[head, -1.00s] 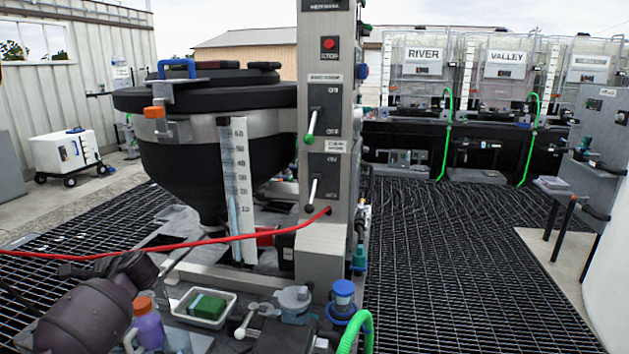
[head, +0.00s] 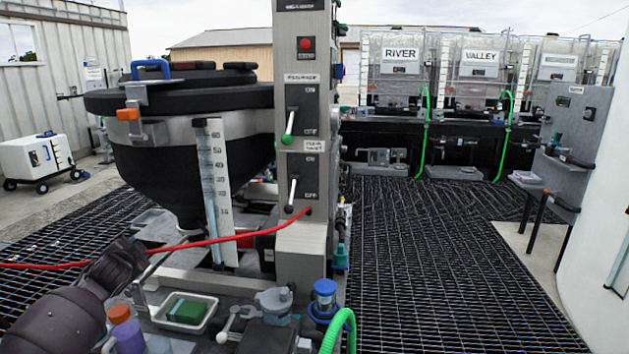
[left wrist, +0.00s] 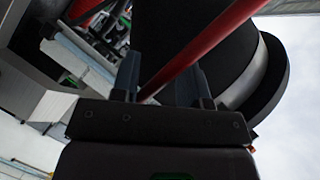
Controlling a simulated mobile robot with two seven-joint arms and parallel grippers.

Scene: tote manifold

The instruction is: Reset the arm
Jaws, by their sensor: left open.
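My left arm comes in at the lower left of the head view, with its dark gripper (head: 124,257) raised beside the red hose (head: 225,238). The hose runs left from the grey control column (head: 302,240), meets the gripper in the picture and continues to the left edge. In the left wrist view the two fingers of my left gripper (left wrist: 160,84) stand apart. The red hose (left wrist: 205,42) crosses the gap between them in the picture; I cannot tell whether it touches them. My right gripper is not in view.
A black hopper (head: 190,165) with a level scale stands behind the gripper. A purple bottle (head: 127,337), a white tray (head: 160,315) with a green sponge, and a blue-capped fitting (head: 325,290) sit below. Open grating floor (head: 440,270) lies to the right.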

